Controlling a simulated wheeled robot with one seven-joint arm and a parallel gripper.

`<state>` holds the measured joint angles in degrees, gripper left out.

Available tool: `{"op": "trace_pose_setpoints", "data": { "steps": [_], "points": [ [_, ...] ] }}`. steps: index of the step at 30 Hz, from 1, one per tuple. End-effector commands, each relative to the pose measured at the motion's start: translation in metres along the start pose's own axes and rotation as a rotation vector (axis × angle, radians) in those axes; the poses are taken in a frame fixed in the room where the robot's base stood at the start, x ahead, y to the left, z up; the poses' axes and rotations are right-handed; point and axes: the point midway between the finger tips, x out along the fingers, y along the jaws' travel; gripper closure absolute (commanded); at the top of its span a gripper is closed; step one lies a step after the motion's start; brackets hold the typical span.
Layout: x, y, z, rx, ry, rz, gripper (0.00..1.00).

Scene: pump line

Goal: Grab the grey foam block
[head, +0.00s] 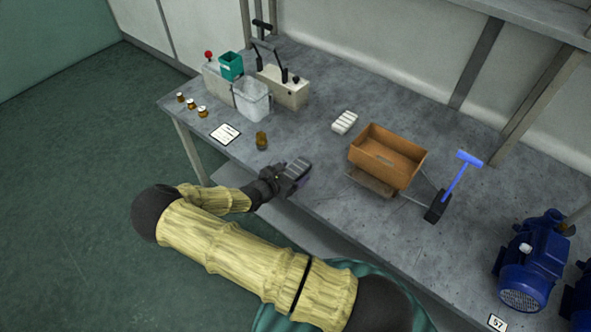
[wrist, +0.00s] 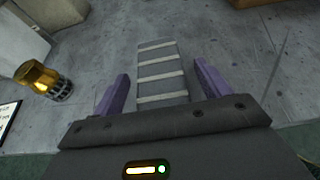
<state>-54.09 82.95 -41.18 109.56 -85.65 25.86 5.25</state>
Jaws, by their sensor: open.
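The grey foam block (head: 297,167), with pale stripes across its top, lies on the workbench near its front edge. In the wrist view the block (wrist: 161,68) lies between the two purple fingers of my gripper (wrist: 161,75), one finger on each side with a narrow gap. My gripper is open. In the head view my gripper (head: 288,180) is at the near end of the block, which it partly hides. I cannot tell how far the fingertips are above the bench.
A white striped block (head: 344,122) and an orange-brown box (head: 388,155) are to the right. A white bucket (head: 252,100) stands behind. A blue-handled tool (head: 458,178) lies further right.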

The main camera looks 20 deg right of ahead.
Motion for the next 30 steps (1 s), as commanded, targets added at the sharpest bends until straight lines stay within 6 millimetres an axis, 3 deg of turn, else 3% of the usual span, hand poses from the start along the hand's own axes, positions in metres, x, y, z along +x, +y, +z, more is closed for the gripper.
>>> {"op": "trace_pose_setpoints", "data": {
  "steps": [4,18,19,26,30],
  "points": [
    [0.0088,-0.0001,-0.0003,-0.001,0.001,0.0,0.24],
    [0.0085,-0.0001,-0.0004,0.0,0.001,0.0,0.24],
    [0.0084,-0.0001,-0.0004,0.0,0.001,0.0,0.26],
    [0.0084,-0.0001,-0.0004,0.0,0.001,0.0,0.71],
    [0.0084,-0.0001,-0.0003,0.0,0.001,0.0,0.71]
  ]
}}
